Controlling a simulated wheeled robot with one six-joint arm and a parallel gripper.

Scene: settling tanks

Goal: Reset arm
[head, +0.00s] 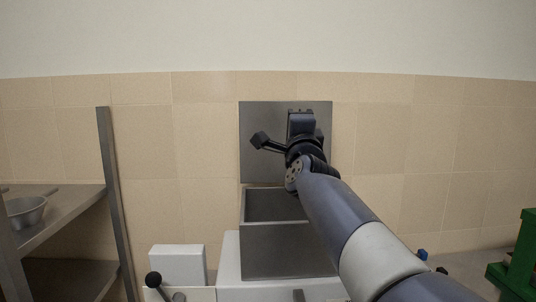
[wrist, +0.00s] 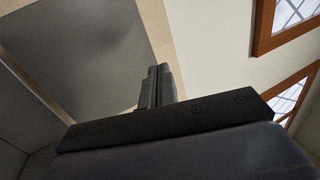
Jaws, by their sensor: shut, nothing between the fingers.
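My arm reaches up from the lower right of the head view to in front of a grey metal panel (head: 258,118) on the tiled wall. It ends above an open grey metal bin (head: 290,258). In the wrist view, my gripper (wrist: 158,70) points up past the dark wrist housing, its two fingers together with nothing between them. In the head view, the fingers cannot be made out among the dark parts at the arm's end.
A metal shelf (head: 62,215) with a metal bowl (head: 26,211) stands at left beside an upright post (head: 117,205). A white box (head: 178,265) and a black-knobbed lever (head: 153,280) are lower left of the bin. A green object (head: 520,262) is at far right. Windows (wrist: 292,12) show in the wrist view.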

